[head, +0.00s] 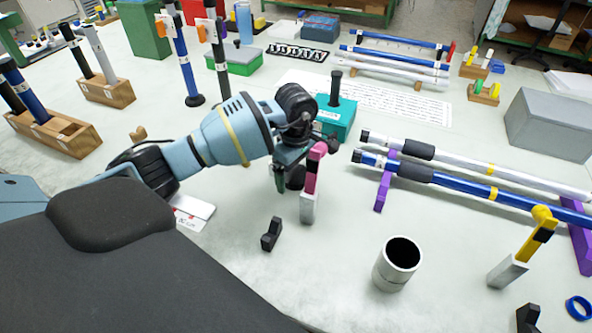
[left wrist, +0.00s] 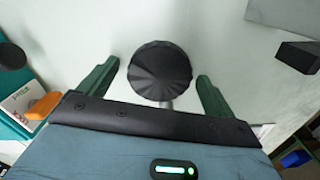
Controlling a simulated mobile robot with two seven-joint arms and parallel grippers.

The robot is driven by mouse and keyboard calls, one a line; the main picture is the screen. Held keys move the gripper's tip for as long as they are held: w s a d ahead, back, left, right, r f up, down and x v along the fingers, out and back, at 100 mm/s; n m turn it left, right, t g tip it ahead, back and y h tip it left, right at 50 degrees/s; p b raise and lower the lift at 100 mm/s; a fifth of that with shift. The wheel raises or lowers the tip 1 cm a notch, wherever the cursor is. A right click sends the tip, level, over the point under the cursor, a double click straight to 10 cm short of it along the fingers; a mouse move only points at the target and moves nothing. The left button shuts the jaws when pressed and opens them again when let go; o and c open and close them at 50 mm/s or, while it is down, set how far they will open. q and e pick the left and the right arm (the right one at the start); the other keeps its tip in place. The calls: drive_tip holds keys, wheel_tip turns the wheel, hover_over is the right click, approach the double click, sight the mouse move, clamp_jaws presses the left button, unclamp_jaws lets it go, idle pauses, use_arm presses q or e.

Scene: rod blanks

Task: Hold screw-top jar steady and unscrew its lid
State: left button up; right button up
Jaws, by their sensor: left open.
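My left gripper (head: 284,186) is open above the table, its dark green fingers pointing down. In the left wrist view (left wrist: 156,88) a black, ribbed round piece (left wrist: 160,73) lies between the two fingers, with a gap on each side. It looks like a lid seen from above, with a short grey part below its edge. In the head view a dark round part (head: 296,178) shows beside the fingers; the jar body under it cannot be made out. A white hollow cylinder (head: 383,272) with a dark open top stands upright at the front right. My right gripper is not in view.
A pink-and-grey upright piece (head: 310,192) stands close beside the left gripper. A small black bracket (head: 271,236) is in front. A teal box (head: 337,122) stands behind. Blue and white rods (head: 455,182) lie on purple supports at right. The table between bracket and cylinder is clear.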

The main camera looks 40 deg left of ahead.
sight(296, 174)
use_arm(q)
drive_tip(key=shift+r, duration=0.45)
wheel_tip(296, 174, up, 11)
drive_tip(key=shift+r, duration=0.2)
